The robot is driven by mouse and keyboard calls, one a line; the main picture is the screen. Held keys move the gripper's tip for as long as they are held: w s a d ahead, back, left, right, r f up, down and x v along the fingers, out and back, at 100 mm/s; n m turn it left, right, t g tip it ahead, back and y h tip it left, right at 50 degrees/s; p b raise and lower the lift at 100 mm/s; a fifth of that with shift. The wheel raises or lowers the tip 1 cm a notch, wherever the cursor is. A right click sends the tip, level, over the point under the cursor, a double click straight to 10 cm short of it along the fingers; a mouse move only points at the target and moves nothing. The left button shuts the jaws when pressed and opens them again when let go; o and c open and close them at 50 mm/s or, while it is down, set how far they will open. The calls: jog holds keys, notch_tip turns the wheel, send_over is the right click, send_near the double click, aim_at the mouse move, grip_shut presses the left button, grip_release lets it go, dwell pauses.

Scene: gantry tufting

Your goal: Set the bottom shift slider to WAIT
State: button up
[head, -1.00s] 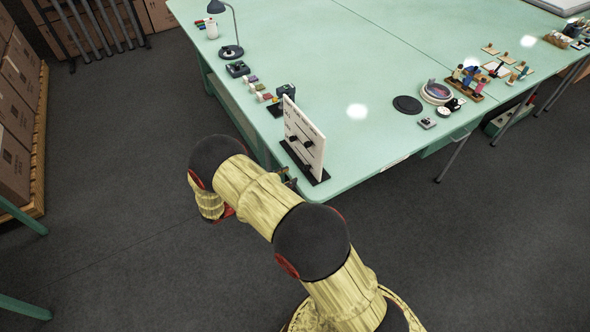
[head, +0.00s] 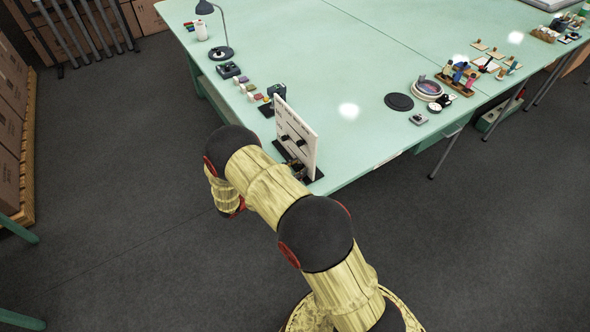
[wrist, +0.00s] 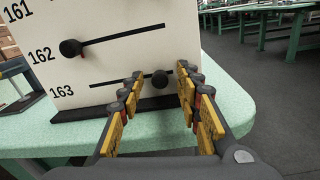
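A white upright board (head: 307,137) on a black base stands at the near corner of the green table. In the wrist view the board (wrist: 120,15) shows rows marked 161, 162 and 163, each number at the left. The bottom slider knob (wrist: 160,79), black and round, sits toward the right of the 163 slot. The middle knob (wrist: 70,48) sits at the left end of the 162 slot. My gripper (wrist: 159,75) is open, with one finger on each side of the bottom knob and gaps between. No WAIT lettering is readable. My arm partly hides the gripper in the head view.
The green table (head: 350,70) has clear room behind the board. A lamp (head: 221,52), small boxes and a dark device (head: 277,91) stand along its left edge. A black disc (head: 399,102) and a round bowl (head: 427,89) lie to the right.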

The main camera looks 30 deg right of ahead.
jog(key=shift+c, duration=0.7)
jog(key=c, duration=0.7)
grip_shut()
